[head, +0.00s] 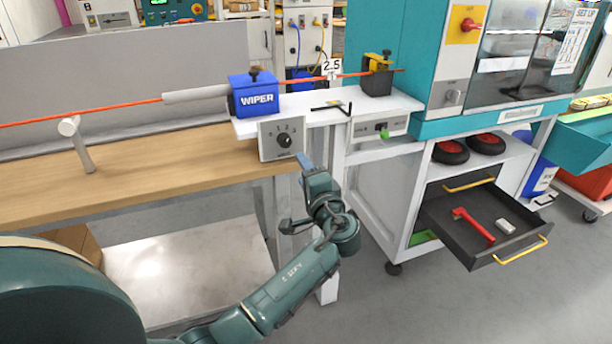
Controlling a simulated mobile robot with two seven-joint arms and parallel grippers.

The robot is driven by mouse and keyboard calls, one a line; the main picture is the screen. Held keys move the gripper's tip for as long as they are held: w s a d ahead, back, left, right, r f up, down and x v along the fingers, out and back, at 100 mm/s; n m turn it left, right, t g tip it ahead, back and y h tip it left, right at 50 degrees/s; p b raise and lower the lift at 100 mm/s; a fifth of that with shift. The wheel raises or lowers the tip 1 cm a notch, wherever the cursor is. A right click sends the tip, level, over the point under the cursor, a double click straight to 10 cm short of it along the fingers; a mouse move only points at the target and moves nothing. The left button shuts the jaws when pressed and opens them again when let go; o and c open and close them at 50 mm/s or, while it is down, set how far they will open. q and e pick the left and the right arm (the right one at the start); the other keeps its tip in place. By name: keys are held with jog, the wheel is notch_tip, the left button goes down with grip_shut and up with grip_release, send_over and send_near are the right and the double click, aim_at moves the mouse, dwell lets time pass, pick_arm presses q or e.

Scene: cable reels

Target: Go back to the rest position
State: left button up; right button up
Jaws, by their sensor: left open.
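My left gripper (305,168) is in the middle of the head view, at the end of my green-grey arm that rises from the bottom edge. It is open, and I see nothing held between its fingers. Its tip shows just below and right of the dial box (270,150) with a black knob, in front of the white bench's front edge. I cannot tell whether it touches anything. My right gripper is not in view.
An open dark drawer (500,255) with a red tool (473,224) juts out at right. A teal machine (400,40) stands behind. Floor is clear at lower right.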

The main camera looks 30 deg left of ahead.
pick_arm(q)
jog(key=shift+s+d, duration=0.35)
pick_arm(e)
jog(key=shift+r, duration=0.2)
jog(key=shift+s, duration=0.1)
